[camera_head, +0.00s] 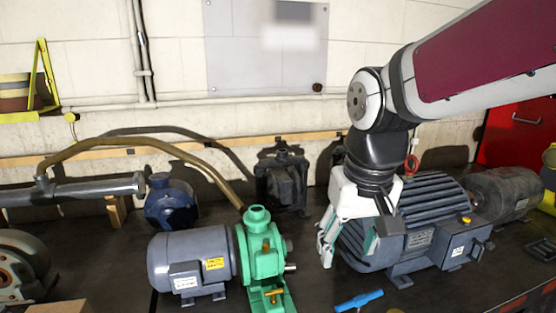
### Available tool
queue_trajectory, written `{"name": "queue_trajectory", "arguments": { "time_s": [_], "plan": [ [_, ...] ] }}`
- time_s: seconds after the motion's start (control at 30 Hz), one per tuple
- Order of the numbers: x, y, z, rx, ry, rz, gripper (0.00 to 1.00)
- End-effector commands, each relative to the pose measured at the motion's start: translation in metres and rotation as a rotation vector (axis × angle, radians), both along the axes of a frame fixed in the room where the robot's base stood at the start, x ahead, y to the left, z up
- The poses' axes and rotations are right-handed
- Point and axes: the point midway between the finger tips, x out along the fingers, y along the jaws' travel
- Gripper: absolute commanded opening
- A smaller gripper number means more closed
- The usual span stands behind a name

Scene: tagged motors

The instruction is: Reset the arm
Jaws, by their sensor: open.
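My gripper (345,245) is open and empty. It points down beside the left end of the large blue-grey finned motor (425,215), which it partly covers; I cannot tell whether they touch. My arm comes in from the upper right and bends down at a dark wrist. To the left of my gripper stands a grey motor (190,258) with a yellow tag, coupled to a green pump (262,255).
A blue-handled tool (358,300) lies on the dark bench below my gripper. A black machine (283,180) and a small blue motor (171,203) stand at the back. A dark grey motor (507,190) stands at the right. A red cabinet (515,130) is behind.

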Motion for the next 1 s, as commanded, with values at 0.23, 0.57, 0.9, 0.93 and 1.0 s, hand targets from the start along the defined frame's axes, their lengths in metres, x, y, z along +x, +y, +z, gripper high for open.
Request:
{"name": "queue_trajectory", "arguments": {
  "time_s": [0.23, 0.57, 0.9, 0.93, 1.0],
  "plan": [
    [-0.071, -0.050, 0.014, 0.009, -0.116, -0.073, 0.53],
    [-0.133, -0.079, 0.003, 0.011, -0.218, -0.134, 0.53],
    [-0.139, -0.081, 0.000, 0.010, -0.228, -0.139, 0.53],
    [-0.139, -0.081, 0.000, 0.010, -0.228, -0.139, 0.53],
    [-0.139, -0.081, 0.000, 0.010, -0.228, -0.139, 0.53]
  ]
}}
